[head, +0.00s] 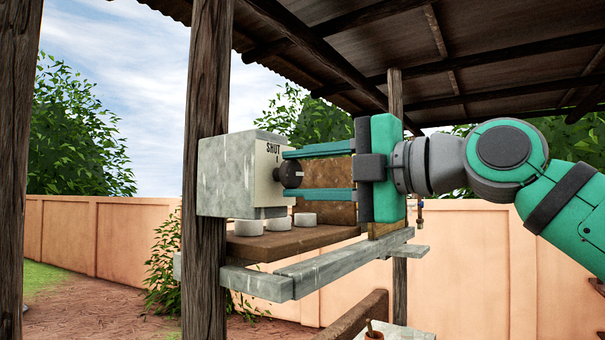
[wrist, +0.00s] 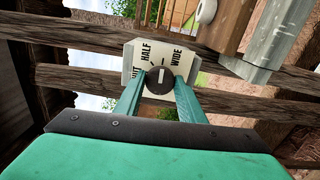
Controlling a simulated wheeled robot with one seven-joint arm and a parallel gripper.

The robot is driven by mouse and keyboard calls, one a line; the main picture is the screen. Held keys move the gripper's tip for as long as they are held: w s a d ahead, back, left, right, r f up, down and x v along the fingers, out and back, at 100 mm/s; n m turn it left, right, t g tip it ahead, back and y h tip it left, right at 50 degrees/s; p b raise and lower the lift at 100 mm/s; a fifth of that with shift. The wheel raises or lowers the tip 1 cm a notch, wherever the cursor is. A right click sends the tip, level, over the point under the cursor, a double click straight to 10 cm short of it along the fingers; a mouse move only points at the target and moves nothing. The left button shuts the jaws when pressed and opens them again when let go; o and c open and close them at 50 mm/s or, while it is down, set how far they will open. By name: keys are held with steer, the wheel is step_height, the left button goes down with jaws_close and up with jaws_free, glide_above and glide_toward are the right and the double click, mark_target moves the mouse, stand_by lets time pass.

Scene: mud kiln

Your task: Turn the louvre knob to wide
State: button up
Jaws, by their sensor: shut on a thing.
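The louvre knob (head: 291,174) is a dark round knob with a white pointer mark, on the cream dial plate (head: 265,158) of a grey box (head: 226,176). In the wrist view the knob (wrist: 159,82) has labels around it: SHUT at left, partly cut off, HALF above and WIDE at upper right. Its white mark points up, apparently between HALF and WIDE; its exact setting is hard to tell. My gripper (head: 286,175) is level with the knob, its two green fingers shut on it from either side.
The box is fixed to a wooden post (head: 208,90). Several white discs (head: 305,219) sit on a brown board (head: 260,244) just below. Grey beams (head: 343,261) run under my gripper. A corrugated roof (head: 330,35) is overhead.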

steer(key=shift+m, duration=0.3)
stand_by(0.4)
steer(key=o, duration=1)
steer(key=shift+o, duration=0.2)
steer(key=v, duration=1.1)
steer(key=shift+f, duration=0.1)
